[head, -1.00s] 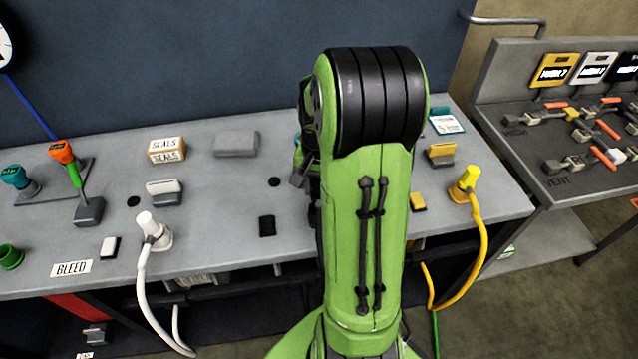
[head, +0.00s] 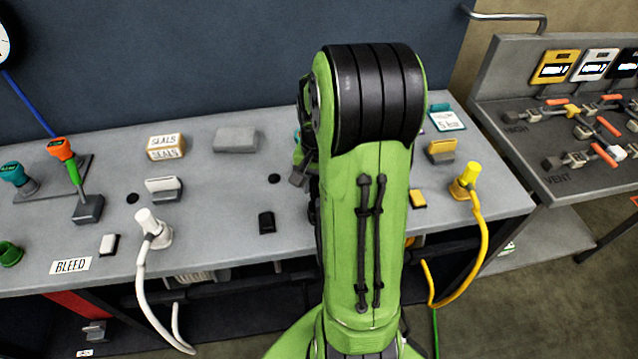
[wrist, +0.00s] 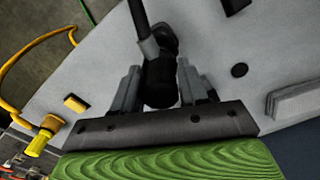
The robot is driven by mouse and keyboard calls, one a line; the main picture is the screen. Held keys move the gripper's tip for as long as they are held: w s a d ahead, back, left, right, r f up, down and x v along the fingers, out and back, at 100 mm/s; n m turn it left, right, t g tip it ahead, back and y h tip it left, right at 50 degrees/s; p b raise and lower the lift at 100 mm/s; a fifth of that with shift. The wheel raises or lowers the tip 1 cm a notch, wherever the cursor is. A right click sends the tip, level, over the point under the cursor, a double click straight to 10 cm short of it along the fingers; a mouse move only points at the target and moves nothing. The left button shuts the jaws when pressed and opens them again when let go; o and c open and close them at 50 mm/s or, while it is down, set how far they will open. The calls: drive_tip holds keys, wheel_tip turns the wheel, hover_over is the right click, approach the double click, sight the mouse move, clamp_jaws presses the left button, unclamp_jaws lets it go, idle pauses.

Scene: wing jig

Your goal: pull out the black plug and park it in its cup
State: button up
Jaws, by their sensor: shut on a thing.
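The black plug (wrist: 160,82) stands between the two grey fingers of my gripper (wrist: 159,88) in the wrist view, with its dark cable (wrist: 139,16) running toward the top edge. My gripper is shut on it. I cannot tell whether the plug is seated in its socket or clear of it. In the head view my green arm hides the gripper's fingertips and the plug. A small black block (head: 266,222) sits on the bench left of my arm; it also shows at the top of the wrist view (wrist: 236,4). I cannot tell whether it is the cup.
The grey bench (head: 215,185) carries a white plug (head: 150,224) and a yellow plug (head: 468,178), both with hanging cables. A dark round hole (head: 274,179) lies left of my arm. A grey block (head: 236,140) and a SEALS box (head: 165,148) stand behind. A valve panel (head: 560,135) stands at right.

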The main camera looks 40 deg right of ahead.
drive_tip(key=shift+f+b, duration=0.35)
drive_tip(key=shift+f, duration=0.2)
drive_tip(key=shift+f+b, duration=0.95)
drive_tip(key=shift+f, duration=0.25)
drive_tip(key=o, duration=1.1)
drive_tip(key=shift+r, duration=0.1)
wheel_tip(320, 180, up, 16)
drive_tip(key=p, duration=0.4)
